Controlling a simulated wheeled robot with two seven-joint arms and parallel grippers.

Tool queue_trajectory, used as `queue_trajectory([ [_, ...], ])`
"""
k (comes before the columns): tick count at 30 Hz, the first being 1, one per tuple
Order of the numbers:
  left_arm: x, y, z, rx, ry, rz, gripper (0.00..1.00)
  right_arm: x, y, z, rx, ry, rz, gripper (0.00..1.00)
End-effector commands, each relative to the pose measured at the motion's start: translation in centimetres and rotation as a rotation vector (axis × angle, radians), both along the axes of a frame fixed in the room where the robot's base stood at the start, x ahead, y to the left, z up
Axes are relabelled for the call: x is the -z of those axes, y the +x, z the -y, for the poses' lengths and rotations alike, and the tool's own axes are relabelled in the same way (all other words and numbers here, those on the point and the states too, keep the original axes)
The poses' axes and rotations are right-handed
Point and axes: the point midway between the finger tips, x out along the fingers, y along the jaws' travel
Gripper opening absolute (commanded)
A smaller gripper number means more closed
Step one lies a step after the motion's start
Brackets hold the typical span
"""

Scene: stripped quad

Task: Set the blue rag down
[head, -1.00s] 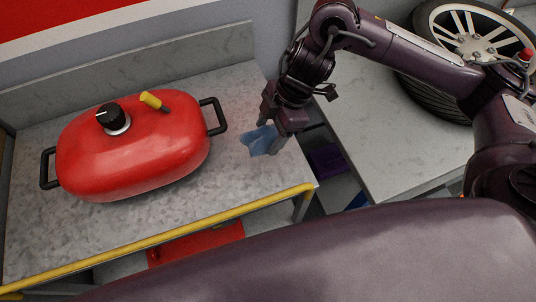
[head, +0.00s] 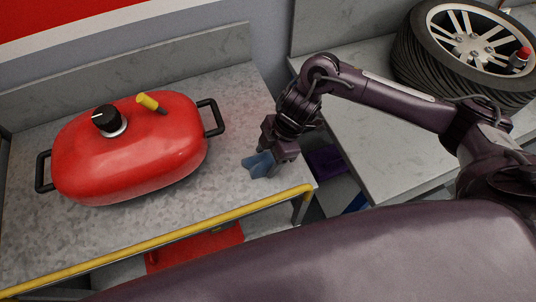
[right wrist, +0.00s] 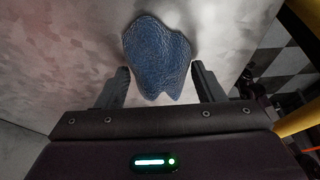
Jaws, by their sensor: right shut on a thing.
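The blue rag (head: 259,166) is a small, folded cloth at the right end of the grey speckled worktop (head: 225,195). My right gripper (head: 278,152) points down over it and is shut on the rag. In the right wrist view the rag (right wrist: 157,55) shows between the two fingers, with the worktop close behind it. The rag is at or just above the surface; I cannot tell whether it touches. My left gripper is not in view.
A yellow rail (head: 160,245) runs along the front edge. Right of a gap, another counter (head: 385,150) holds a wheel (head: 465,50).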

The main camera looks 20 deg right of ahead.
Motion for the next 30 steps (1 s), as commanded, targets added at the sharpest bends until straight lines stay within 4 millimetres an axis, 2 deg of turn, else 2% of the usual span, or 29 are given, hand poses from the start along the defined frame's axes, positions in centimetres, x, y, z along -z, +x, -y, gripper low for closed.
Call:
queue_trajectory([
  [3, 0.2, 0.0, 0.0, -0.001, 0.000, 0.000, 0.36, 0.3, 0.0, 0.0, 0.001, 0.000, 0.000, 0.40],
  [4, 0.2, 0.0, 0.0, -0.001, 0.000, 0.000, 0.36, 0.3, 0.0, 0.0, 0.001, 0.000, 0.000, 0.63],
  [9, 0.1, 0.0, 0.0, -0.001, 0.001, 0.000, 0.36, 0.2, 0.0, 0.0, 0.000, 0.000, 0.000, 0.83],
  [20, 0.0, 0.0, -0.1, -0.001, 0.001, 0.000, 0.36, -0.4, 0.1, 0.1, -0.001, 0.000, 0.001, 0.83],
  [23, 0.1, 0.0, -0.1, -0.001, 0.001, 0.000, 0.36, -1.6, 0.2, 0.7, 0.001, 0.000, 0.004, 0.83],
  [30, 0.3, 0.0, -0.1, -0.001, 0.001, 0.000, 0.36, -6.5, 0.3, 2.8, 0.000, -0.003, 0.006, 0.83],
])
